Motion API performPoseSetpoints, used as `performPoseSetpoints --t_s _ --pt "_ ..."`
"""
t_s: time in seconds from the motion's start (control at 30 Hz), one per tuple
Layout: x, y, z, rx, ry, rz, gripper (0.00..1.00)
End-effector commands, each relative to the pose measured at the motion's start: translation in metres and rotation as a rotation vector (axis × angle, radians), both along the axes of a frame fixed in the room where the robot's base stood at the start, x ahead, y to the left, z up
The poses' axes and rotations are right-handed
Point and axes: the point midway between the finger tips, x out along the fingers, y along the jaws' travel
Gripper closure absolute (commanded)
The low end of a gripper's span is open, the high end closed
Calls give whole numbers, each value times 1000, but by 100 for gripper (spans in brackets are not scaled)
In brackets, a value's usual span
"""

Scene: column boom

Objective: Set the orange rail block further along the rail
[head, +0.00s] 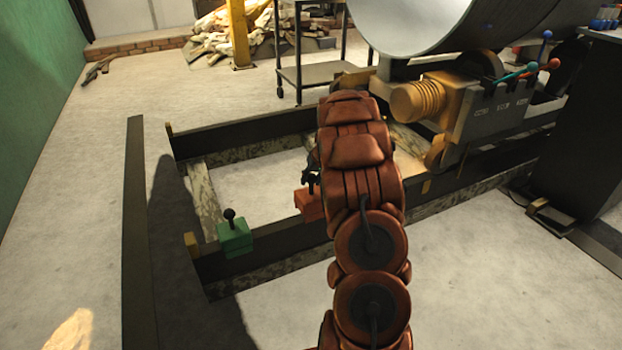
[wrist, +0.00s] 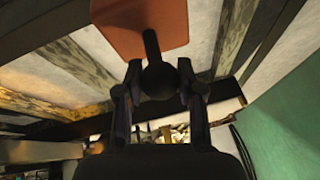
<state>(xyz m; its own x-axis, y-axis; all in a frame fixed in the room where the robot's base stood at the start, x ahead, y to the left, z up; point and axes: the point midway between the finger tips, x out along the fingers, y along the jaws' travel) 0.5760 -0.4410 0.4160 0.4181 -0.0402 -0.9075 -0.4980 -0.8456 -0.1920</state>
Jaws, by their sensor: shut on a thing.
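The orange rail block (head: 309,205) sits at the near dark rail (head: 270,238) in the head view, partly hidden behind my arm. In the wrist view the orange block (wrist: 120,25) fills the top, with a dark stem and round black knob (wrist: 160,80) pointing toward my gripper. My gripper (wrist: 160,88) has its two fingers on either side of the knob and is shut on it. In the head view only a dark bit of my gripper (head: 312,178) shows above the block. I cannot tell whether the block touches the rail.
A green block (head: 235,236) with a black knob sits on the near rail to the left. A yellow wheeled carriage (head: 445,110) under a large grey cylinder (head: 410,22) stands on the rails to the right. A dark cart (head: 310,75) stands behind. The floor (head: 265,185) between the rails is clear.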

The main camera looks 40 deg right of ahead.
Motion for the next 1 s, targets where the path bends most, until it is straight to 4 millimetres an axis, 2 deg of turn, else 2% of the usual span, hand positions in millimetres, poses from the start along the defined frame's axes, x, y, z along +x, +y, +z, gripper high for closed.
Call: performPoseSetpoints --t_s 0.43,1.0 --pt "1 -1 1 -2 -3 -1 100" --pt "1 -1 -10 -2 -4 -2 100"
